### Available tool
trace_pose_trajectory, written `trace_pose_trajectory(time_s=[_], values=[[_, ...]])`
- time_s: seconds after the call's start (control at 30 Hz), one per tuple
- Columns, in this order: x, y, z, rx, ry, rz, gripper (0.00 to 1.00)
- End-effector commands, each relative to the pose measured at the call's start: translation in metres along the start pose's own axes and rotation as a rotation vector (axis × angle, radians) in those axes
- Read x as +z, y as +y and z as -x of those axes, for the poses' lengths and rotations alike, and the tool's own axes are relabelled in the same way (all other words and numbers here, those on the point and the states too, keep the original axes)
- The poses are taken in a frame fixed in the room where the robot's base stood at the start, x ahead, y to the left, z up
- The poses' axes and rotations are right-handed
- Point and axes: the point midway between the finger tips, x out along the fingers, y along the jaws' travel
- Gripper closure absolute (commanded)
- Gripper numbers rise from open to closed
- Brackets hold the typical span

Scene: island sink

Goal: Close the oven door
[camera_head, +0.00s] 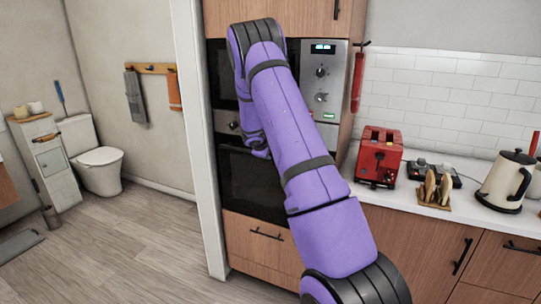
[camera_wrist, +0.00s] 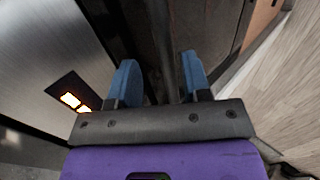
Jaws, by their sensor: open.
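The oven (camera_head: 250,185) is a black glass front in the tall wooden cabinet, below a microwave. Its door looks upright and near flush in the head view, but my arm covers its upper part, so I cannot tell whether a gap is left. In the wrist view my gripper (camera_wrist: 158,70) has its two blue fingers apart. A dark surface with a dark bar-like strip (camera_wrist: 160,35) shows beyond and between them; I cannot tell whether they touch it. In the head view my gripper is hidden behind my purple arm, near the top of the oven.
A microwave with a control panel (camera_head: 323,75) is above the oven. A wooden drawer (camera_head: 255,233) is below it. A counter (camera_head: 430,208) at right holds a red toaster (camera_head: 379,158) and a kettle (camera_head: 507,182). The floor (camera_head: 130,245) at left is clear, beyond a white wall edge (camera_head: 200,130).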

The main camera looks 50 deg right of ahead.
Motion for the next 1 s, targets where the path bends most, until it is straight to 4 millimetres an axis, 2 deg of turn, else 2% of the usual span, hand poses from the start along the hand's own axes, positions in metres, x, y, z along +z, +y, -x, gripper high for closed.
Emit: trace_pose_trajectory(time_s=[0.03, 0.2, 0.4, 1.0], values=[[-0.001, 0.0, 0.012, 0.0, 0.003, 0.0, 0.56], [-0.001, 0.0, 0.04, 0.001, 0.002, -0.001, 0.56], [-0.001, 0.0, 0.058, 0.0, 0.001, -0.001, 0.56], [0.0, 0.0, 0.061, 0.0, 0.0, 0.0, 0.56]])
